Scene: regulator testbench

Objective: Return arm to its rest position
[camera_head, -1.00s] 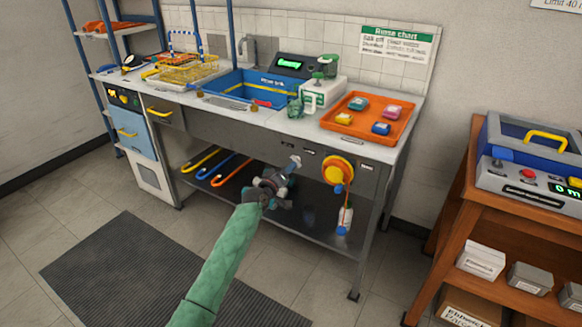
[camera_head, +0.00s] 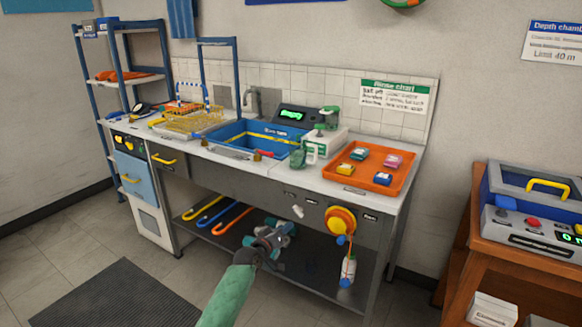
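My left arm, in a green sleeve, comes up from the bottom middle of the head view. Its dark grey gripper (camera_head: 274,236) is in front of the bench's lower opening, below the front panel of the sink bench (camera_head: 250,185). It appears empty, but the fingers are small and dark, so I cannot tell whether they are open or shut. My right arm and gripper are not in view.
The bench carries a blue sink (camera_head: 250,138) and an orange tray (camera_head: 333,181) with small colored blocks. A yellow round reel (camera_head: 341,220) sticks out of its front. A wooden stand (camera_head: 462,262) is at right. A dark mat (camera_head: 100,297) lies on open floor at left.

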